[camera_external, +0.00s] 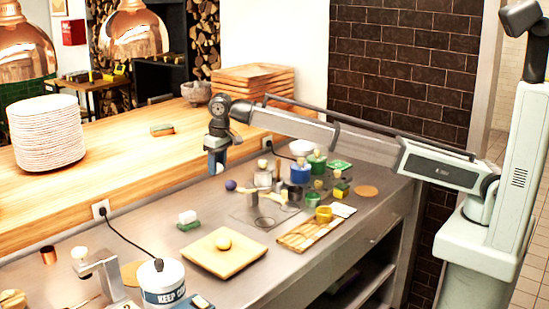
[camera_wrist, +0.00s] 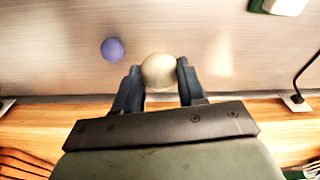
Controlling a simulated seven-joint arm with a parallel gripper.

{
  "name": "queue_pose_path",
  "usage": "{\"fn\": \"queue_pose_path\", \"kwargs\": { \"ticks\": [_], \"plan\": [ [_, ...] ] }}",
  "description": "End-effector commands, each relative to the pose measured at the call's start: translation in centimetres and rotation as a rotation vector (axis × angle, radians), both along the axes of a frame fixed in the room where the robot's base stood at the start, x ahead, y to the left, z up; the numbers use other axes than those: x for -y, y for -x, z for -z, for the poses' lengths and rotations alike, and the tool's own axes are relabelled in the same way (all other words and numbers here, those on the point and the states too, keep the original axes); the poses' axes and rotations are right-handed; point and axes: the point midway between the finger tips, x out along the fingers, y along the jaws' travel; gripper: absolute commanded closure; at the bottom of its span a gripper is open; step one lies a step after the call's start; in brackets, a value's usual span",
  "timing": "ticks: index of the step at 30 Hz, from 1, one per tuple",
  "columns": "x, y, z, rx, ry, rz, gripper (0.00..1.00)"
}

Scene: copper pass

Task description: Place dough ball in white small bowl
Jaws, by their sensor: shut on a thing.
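In the wrist view, a pale cream dough ball (camera_wrist: 158,70) sits between the two fingertips of my gripper (camera_wrist: 158,80), which is shut on it. In the external view my gripper (camera_external: 216,165) points down above the back part of the grey counter, near the wooden ledge; the ball in it is hard to make out there. A white small bowl (camera_external: 302,147) stands at the back of the counter, to the right of my gripper, beyond the colored containers. Its inside is not clearly visible.
A purple ball (camera_external: 230,185) lies near my gripper and also shows in the wrist view (camera_wrist: 112,49). Several containers, including a blue one (camera_external: 300,172), crowd the counter to the right.

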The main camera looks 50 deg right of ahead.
Motion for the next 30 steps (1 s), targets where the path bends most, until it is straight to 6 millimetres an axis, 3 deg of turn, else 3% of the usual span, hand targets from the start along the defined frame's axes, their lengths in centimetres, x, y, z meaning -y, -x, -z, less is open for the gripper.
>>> {"fn": "queue_pose_path", "kwargs": {
  "ticks": [9,15,23,30],
  "plan": [
    [10.2,-6.2,-0.9,0.0,0.0,0.13,0.89],
    [17.6,-9.2,-1.8,0.0,0.0,0.218,0.89],
    [27.7,-11.3,-2.8,0.001,0.0,0.331,0.89],
    [37.3,-11.5,-3.7,0.001,0.0,0.437,0.89]
  ]
}}
